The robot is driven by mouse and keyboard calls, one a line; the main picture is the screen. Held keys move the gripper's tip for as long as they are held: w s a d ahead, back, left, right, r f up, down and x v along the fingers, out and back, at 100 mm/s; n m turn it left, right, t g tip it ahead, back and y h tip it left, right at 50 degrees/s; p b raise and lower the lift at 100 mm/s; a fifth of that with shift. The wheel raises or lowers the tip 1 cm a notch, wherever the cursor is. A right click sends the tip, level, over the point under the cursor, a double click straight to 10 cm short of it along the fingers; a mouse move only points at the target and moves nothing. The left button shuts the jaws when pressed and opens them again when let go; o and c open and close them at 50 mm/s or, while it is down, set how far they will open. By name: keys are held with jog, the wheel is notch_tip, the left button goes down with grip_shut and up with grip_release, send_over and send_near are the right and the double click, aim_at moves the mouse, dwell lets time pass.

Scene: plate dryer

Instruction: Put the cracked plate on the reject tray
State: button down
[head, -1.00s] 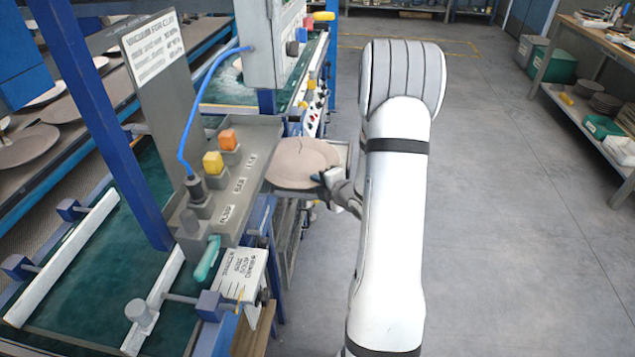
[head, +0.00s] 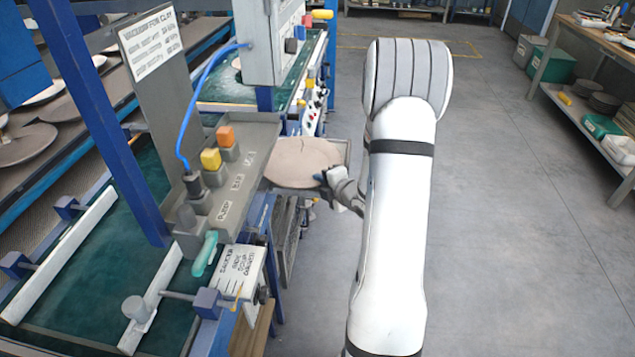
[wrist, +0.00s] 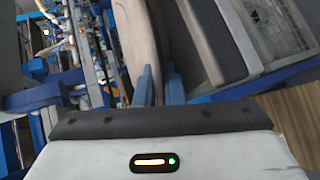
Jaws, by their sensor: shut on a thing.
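A round beige-brown plate (head: 300,160) lies roughly level beyond the end of the grey control box, left of my arm. A faint dark mark shows near its far edge. My gripper (head: 324,178) is shut on the plate's near right edge. In the wrist view the plate (wrist: 137,40) shows nearly edge-on, between the blue fingertips (wrist: 160,85). A grey tray-like frame (head: 346,150) shows just past the plate's right side. The plate covers most of it, so I cannot tell whether they touch.
The grey control box (head: 235,165) with coloured buttons stands close left of the plate. A blue hose (head: 190,115) rises from it. Other plates (head: 28,145) lie on the conveyor at far left. Open floor (head: 490,220) lies right of my arm.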

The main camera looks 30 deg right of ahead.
jog(key=c, duration=1.5)
grip_release()
jog(key=shift+f, duration=0.1)
jog(key=shift+o, duration=0.2)
jog(key=shift+s, duration=0.1)
jog(key=v, duration=0.7)
jog(key=shift+s+r+b, duration=0.3)
jog(key=shift+d, duration=0.15)
jog(key=s+a+r+m+g+h+p, duration=0.1)
jog(key=s+a+r+m+g+h, duration=0.15)
jog(key=r+m, duration=0.3)
jog(key=s+a+r+m+g+h+p, duration=0.1)
jog(key=a+r+m+g+h, duration=0.25)
jog(key=m, duration=0.25)
jog(key=s+a+r+m+g+y, duration=0.2)
jog(key=s+a+r+m, duration=0.1)
jog(key=s+a, duration=0.3)
jog(key=s+a+r+m+g+y+p, duration=0.1)
jog(key=s+a+r+m+g, duration=0.2)
jog(key=s, duration=0.7)
jog(key=a+m, duration=0.2)
jog(key=a, duration=0.2)
jog(key=shift+s+a+y+p, duration=0.2)
jog(key=shift+a+y+p, duration=0.1)
jog(key=shift+y, duration=0.1)
